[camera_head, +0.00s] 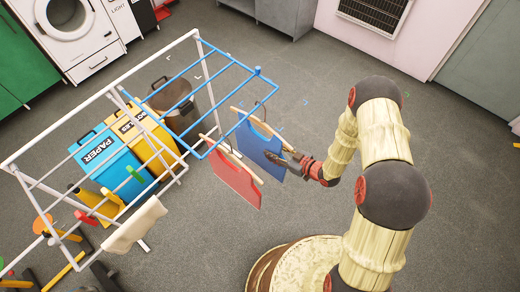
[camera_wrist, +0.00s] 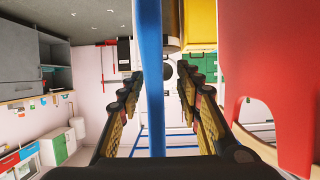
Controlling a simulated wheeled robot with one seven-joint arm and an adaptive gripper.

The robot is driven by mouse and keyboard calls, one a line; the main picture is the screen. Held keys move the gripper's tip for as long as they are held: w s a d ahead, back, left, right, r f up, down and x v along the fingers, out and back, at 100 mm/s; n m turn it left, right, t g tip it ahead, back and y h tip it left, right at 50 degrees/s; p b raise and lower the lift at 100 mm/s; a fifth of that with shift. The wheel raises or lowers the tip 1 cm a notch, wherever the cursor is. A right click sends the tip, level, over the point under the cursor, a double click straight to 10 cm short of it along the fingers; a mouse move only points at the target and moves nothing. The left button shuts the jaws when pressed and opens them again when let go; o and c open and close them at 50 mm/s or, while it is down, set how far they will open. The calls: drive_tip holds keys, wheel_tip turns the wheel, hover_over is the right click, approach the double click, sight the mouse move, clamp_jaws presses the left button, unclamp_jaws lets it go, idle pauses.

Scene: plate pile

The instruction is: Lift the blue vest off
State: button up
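The blue vest (camera_head: 256,150) hangs from a wooden hanger (camera_head: 251,118) at the blue end of the drying rack (camera_head: 228,62). My gripper (camera_head: 279,160) is at the right edge of the vest in the head view. In the wrist view the blue vest (camera_wrist: 152,75) shows edge-on as an upright strip between the two fingers of my gripper (camera_wrist: 160,85). The fingers are open, with a gap on each side of the strip. The hanger hook's hold on the rack is too small to make out.
A red vest (camera_head: 236,182) hangs just left of the blue one, and stands close on the right in the wrist view (camera_wrist: 290,70). Blue and yellow bins (camera_head: 105,160) and a dark bin (camera_head: 172,97) stand under and behind the rack.

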sight(266, 147)
drive_tip(key=b+x, duration=0.1)
drive_tip(key=x, duration=0.5)
drive_tip(key=shift+w+d+f+b, duration=0.1)
drive_tip(key=shift+d+f+b, duration=0.15)
drive_tip(key=shift+b, duration=0.15)
drive_tip(key=shift+r, duration=0.1)
drive_tip(key=shift+c, duration=1.3)
clamp_jaws()
